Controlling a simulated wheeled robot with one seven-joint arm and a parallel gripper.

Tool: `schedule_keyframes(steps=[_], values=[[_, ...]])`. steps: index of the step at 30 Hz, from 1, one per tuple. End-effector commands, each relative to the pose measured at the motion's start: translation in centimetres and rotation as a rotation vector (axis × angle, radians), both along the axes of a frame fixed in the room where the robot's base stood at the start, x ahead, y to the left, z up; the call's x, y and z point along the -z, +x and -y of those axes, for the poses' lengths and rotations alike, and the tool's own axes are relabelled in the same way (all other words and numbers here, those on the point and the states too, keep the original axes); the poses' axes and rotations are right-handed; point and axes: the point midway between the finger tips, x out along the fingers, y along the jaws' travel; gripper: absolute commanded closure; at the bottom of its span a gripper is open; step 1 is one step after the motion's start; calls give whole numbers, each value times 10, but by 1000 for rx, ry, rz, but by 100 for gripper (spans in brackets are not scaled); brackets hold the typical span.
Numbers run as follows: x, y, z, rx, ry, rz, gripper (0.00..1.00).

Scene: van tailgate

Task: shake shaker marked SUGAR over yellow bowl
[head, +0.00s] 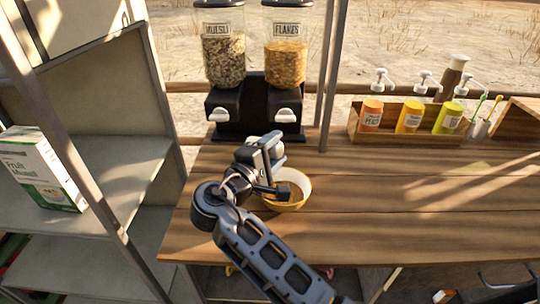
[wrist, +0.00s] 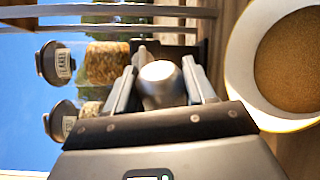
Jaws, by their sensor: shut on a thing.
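The yellow bowl (head: 287,206) stands on the wooden counter, with brown contents inside. In the wrist view its pale rim (wrist: 240,75) and brown contents show at the right edge. My gripper (head: 268,158) is over the bowl's back left side. In the wrist view its two fingers (wrist: 163,88) are shut on a small shaker with a rounded, silvery end (wrist: 159,72). The shaker's label is hidden, so I cannot read SUGAR on it. The head view mostly hides the shaker behind my gripper.
Two dispensers, MUESLI (head: 223,52) and FLAKES (head: 286,55), stand behind the bowl. A wooden rack (head: 400,137) with several pump bottles is at the back right. Shelves with a carton (head: 42,172) are at left. The counter right of the bowl is clear.

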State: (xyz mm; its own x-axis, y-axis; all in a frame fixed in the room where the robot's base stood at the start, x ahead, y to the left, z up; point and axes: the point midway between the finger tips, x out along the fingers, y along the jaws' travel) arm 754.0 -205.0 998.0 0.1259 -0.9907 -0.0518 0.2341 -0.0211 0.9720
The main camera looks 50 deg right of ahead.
Motion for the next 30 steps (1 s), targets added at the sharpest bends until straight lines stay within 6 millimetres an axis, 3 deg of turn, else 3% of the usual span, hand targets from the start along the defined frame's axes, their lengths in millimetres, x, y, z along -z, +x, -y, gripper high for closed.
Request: schedule_keyframes(steps=[1,9,30], values=[[8,-2,0,0,4,30,79],[15,-11,1,-1,27,192,79],[20,-12,2,0,99,706,79]])
